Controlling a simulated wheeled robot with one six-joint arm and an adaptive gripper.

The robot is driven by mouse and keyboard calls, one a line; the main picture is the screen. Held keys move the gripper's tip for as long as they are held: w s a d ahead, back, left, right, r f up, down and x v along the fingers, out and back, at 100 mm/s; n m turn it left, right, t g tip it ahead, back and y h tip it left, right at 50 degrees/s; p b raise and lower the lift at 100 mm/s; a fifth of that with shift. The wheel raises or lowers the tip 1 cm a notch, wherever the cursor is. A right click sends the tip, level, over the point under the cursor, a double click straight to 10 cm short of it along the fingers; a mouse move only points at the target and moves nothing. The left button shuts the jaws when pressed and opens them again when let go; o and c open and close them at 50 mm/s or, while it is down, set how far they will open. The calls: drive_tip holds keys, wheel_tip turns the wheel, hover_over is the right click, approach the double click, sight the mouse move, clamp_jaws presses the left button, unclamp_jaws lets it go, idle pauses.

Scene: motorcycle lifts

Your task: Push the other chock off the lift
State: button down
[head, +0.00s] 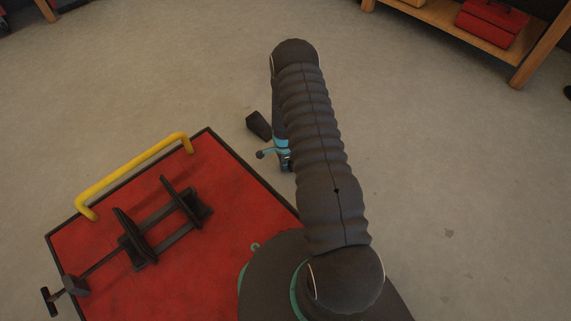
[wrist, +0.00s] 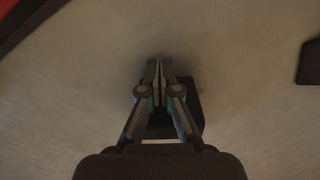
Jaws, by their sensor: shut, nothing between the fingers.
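The red lift (head: 185,245) is at the lower left in the head view, and its corner shows at the top left of the wrist view (wrist: 12,18). A black wedge-shaped chock (head: 258,125) lies on the floor just past the lift's edge. In the wrist view a dark block (wrist: 311,62) is cut off by the right edge, and another dark block (wrist: 190,92) is partly hidden behind my fingers; I cannot tell which is that chock. My gripper (wrist: 158,64) is shut and empty over the floor. My arm hides much of it in the head view.
A black wheel clamp (head: 150,230) stands on the lift, with a yellow bar (head: 135,172) along its edge. A wooden shelf (head: 465,40) with a red toolbox (head: 492,22) is at the top right. The floor (head: 440,170) on the right is clear.

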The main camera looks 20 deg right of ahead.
sight(276, 172)
drive_tip(key=a, duration=0.3)
drive_tip(key=shift+a, duration=0.1)
wheel_tip(276, 172, up, 10)
drive_tip(key=shift+p, duration=0.45)
drive_tip(key=s+a+n+g, duration=0.1)
drive_tip(key=s+n+g, duration=0.1)
drive_tip(key=s+n, duration=0.4)
drive_tip(key=s+a+r+n+t+p, duration=0.2)
drive_tip(key=s+r+n, duration=0.2)
drive_tip(key=r, duration=1.4)
drive_tip(key=s+a+r+n+t+p, duration=0.2)
drive_tip(key=s+r, duration=0.9)
drive_tip(key=r, duration=0.7)
drive_tip(key=s+a+r+n+t+p, duration=0.2)
drive_tip(key=s+r+n, duration=0.4)
drive_tip(key=r, duration=1.2)
drive_tip(key=shift+s+a+r+n+t, duration=0.3)
drive_tip(key=shift+s+a+t, duration=0.45)
drive_tip(key=shift+s, duration=0.4)
